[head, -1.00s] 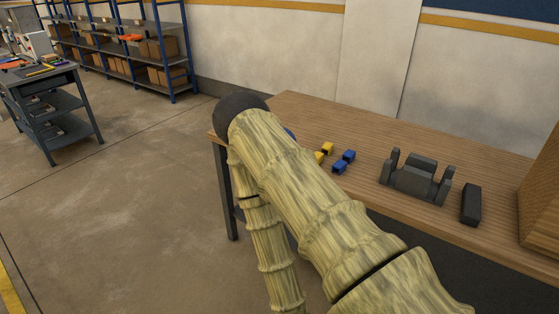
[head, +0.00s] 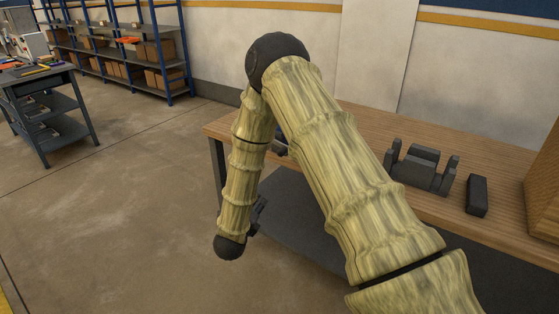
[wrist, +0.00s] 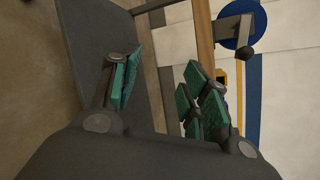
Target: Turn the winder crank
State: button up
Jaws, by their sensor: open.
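The winder shows in the wrist view as a round blue disc (wrist: 230,28) at the upper right. A grey crank arm with a dark knob (wrist: 245,52) lies in front of it. My gripper (wrist: 163,95) is open and empty, its teal-padded fingers spread apart. The crank is beyond the right-hand fingers in that picture, apart from them. In the head view my arm hides most of the winder at the left end of the bench, and the gripper's fingers cannot be made out clearly.
The wooden bench (head: 365,122) carries a dark grey fixture (head: 418,168), a dark block (head: 477,195) and a brown box (head: 545,190) at right. A lower shelf (head: 300,222) lies under the bench. A grey cart (head: 50,112) stands far left; the floor between is clear.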

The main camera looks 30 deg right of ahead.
aim_at(279, 155)
jog(key=w+d+r+m+g+h+b, duration=0.1)
jog(key=w+d+r+m+g+h, duration=0.15)
jog(key=r+m, duration=0.45)
jog(key=w+d+r+m+g+h+b, duration=0.1)
jog(key=d+r+m+h, duration=0.2)
jog(key=r+m, duration=0.35)
jog(key=shift+m, duration=0.75)
jog(key=x, duration=0.3)
jog(key=f+x, duration=0.1)
jog(key=x, duration=0.3)
jog(key=p+x, duration=0.1)
jog(key=x, duration=0.2)
jog(key=shift+w+d+f, duration=0.2)
jog(key=shift+d, duration=0.05)
grip_shut()
